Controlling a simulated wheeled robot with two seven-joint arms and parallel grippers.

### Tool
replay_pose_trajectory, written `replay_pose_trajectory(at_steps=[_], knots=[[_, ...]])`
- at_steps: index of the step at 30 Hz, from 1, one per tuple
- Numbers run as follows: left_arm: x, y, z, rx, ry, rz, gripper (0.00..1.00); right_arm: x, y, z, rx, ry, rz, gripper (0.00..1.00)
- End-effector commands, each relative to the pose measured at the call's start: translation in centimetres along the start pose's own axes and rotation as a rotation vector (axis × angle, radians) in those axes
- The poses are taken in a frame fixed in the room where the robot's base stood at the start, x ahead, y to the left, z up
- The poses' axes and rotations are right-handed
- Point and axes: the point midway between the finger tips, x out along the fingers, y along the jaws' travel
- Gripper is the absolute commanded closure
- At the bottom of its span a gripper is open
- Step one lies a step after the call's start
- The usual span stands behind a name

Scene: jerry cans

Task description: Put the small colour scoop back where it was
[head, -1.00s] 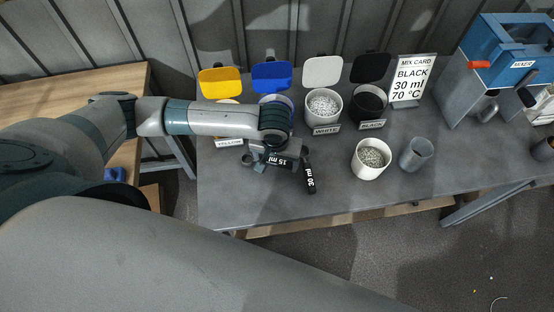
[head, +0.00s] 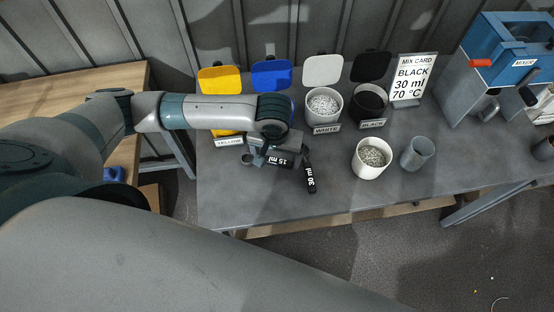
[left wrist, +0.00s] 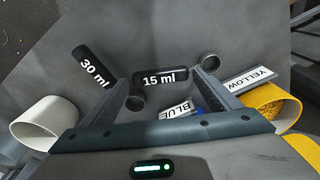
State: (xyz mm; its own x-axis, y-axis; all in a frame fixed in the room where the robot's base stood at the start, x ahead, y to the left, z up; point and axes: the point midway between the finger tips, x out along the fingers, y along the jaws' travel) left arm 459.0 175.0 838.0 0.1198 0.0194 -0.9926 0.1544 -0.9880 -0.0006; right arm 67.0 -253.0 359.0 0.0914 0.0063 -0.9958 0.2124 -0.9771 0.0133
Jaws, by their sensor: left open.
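The small scoop, with a black handle marked 15 ml (head: 284,161), lies on the grey table; its handle also shows in the left wrist view (left wrist: 160,77), with a small grey cup (left wrist: 209,63) at its right end. My left gripper (head: 264,154) is open just above it. In the left wrist view the two fingers (left wrist: 163,88) stand apart on either side of the 15 ml handle. The scoop marked 30 ml (head: 310,177) lies beside it, to the right in the head view. I cannot tell whether any finger touches a scoop. My right gripper is out of view.
Behind stand lidded tubs: yellow (head: 221,82), blue (head: 270,74), white (head: 324,104) and black (head: 370,103). A white cup of grey granules (head: 370,160) and a grey cup (head: 417,153) stand right. The mix card (head: 411,80) and mixer (head: 508,55) are further right.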

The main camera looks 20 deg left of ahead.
Motion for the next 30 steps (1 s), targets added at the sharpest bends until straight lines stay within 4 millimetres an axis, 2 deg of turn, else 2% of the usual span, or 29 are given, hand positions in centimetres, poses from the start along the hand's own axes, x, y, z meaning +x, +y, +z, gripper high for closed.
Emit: replay_pose_trajectory(at_steps=[9,15,20,30], knots=[[-5.6,0.1,-0.1,0.001,0.003,0.003,0.17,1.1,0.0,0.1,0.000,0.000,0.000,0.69],[-8.0,0.0,0.0,0.000,0.000,0.001,0.17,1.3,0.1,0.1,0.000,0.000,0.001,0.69],[-8.7,0.0,0.0,0.000,0.001,0.000,0.17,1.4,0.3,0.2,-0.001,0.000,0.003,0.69],[-8.7,0.0,0.0,0.000,0.000,0.000,0.17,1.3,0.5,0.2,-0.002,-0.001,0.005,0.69]])
